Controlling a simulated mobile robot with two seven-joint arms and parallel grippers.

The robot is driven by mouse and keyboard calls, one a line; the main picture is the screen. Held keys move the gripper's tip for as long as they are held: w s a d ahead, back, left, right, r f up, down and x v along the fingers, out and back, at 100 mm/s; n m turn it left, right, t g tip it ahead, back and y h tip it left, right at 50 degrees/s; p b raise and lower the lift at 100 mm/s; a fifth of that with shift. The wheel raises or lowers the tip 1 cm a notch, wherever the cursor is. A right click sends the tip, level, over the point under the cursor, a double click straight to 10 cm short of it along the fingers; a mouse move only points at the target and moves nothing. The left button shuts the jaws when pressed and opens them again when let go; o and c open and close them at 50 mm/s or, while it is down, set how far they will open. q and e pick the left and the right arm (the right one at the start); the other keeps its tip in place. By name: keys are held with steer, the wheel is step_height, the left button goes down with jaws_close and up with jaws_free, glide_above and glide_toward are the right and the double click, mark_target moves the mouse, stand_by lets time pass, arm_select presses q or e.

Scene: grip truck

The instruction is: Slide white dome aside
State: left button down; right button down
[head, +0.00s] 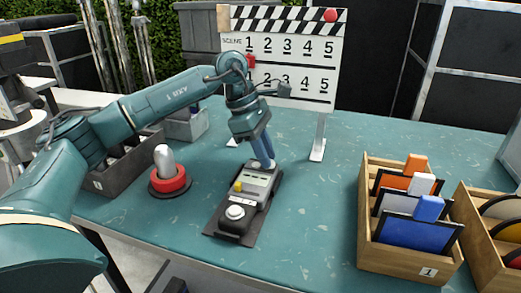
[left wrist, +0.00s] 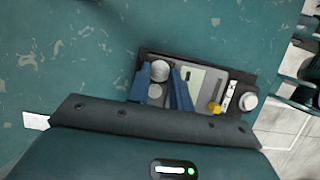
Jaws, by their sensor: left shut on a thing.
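A grey control box (head: 258,185) lies on a dark mat on the teal table. My left gripper (head: 263,164) reaches down onto the far end of the box. In the head view the fingers hide this dome. The box also bears a yellow knob (head: 238,186) and a white round button (head: 235,212) at its near end. My right gripper is in neither view.
A red ring with a pale upright cylinder (head: 165,158) stands left of the box. A clapper-style scene board (head: 283,55) stands behind. A wooden crate (head: 412,259) with coloured cards is at right. The table between box and crate is clear.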

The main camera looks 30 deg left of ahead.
arm_select(q)
steer(key=c, duration=1.3)
jaws_free()
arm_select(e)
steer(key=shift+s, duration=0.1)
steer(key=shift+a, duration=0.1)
arm_select(q)
steer(key=p+v, duration=0.1)
steer(key=v, duration=1.2)
steer(key=shift+p, duration=0.35)
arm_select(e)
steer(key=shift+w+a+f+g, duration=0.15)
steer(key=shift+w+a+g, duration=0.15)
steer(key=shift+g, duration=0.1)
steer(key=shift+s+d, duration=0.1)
